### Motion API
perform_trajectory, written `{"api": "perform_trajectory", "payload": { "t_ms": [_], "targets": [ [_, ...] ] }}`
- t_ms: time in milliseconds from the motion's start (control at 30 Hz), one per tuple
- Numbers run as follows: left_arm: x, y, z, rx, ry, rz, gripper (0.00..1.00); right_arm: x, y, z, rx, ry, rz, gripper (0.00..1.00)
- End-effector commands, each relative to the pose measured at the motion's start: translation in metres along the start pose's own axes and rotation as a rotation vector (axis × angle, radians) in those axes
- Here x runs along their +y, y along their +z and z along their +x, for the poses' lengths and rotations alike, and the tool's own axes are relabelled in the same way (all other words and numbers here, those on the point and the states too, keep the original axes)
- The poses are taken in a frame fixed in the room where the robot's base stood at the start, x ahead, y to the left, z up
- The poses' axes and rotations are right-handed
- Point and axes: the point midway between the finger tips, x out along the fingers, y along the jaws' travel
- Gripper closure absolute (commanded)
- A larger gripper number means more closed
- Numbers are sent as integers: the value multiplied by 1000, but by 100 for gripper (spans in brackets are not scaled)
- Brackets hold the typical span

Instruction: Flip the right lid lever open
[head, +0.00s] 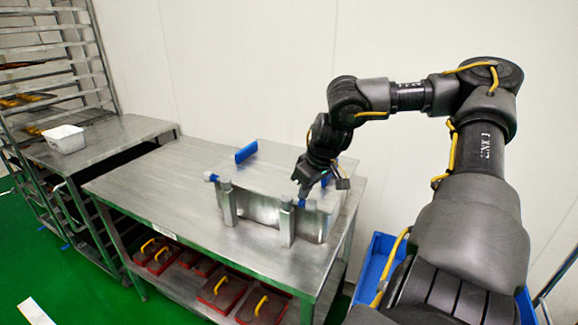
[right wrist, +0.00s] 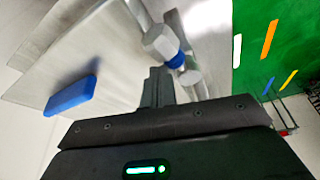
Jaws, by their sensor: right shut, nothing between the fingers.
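The encrusting machine (head: 262,212) is a metal box with posts on the steel table. A blue handle (head: 246,152) stands up at the back of its lid; it also shows in the right wrist view (right wrist: 70,96). A lever with a blue part (head: 211,177) is at the machine's left side. The right lid lever, with a blue ring (right wrist: 176,60) and metal knobs, lies close beside my right gripper's fingertips (right wrist: 158,75); I cannot tell if they touch. My right gripper (head: 301,192) is shut and empty over the machine's right front, partly hiding the lever there. My left gripper is out of view.
The steel table (head: 160,190) is clear left of the machine. Red trays (head: 222,288) with yellow handles lie on its lower shelf. A white bin (head: 66,139) stands on a side table. Blue crates (head: 375,262) are at the right, under my arm.

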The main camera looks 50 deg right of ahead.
Motion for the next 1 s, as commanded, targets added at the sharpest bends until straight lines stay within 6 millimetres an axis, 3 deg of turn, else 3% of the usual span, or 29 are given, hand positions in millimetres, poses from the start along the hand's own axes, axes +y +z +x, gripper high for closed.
{"api": "perform_trajectory", "payload": {
  "t_ms": [1000],
  "targets": [
    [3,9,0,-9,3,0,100,-11,12,-2,-8,40,127,100]
  ]
}}
